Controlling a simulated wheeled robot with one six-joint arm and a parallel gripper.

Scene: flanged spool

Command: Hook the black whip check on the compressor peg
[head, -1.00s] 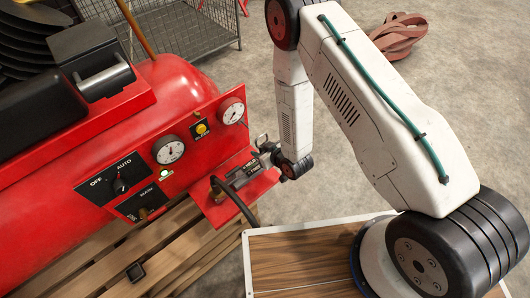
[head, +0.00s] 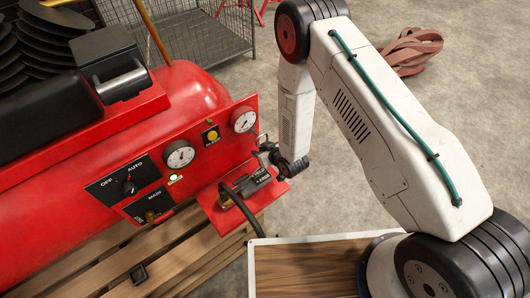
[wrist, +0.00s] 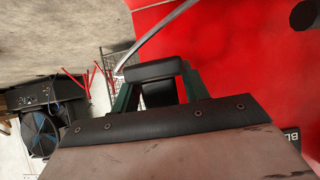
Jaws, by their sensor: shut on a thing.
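My gripper (head: 266,150) is beside the right end of the red compressor (head: 95,165), near its red bracket shelf (head: 228,208). In the wrist view the gripper (wrist: 156,82) has dark green fingers shut on a black piece (wrist: 158,93), probably part of the whip check. A black padded bar (wrist: 155,69) lies across the fingertips. A pale curved strip (wrist: 172,32) runs past the fingers over the red surface; I cannot tell what it is. I cannot make out the peg in either view.
The panel has gauges (head: 180,155) and a switch (head: 129,186). A black hose (head: 239,207) rises from the shelf. A wooden pallet (head: 185,255) lies below, a wire cage (head: 210,35) behind. Red straps (head: 410,50) lie on the floor, which is otherwise open at right.

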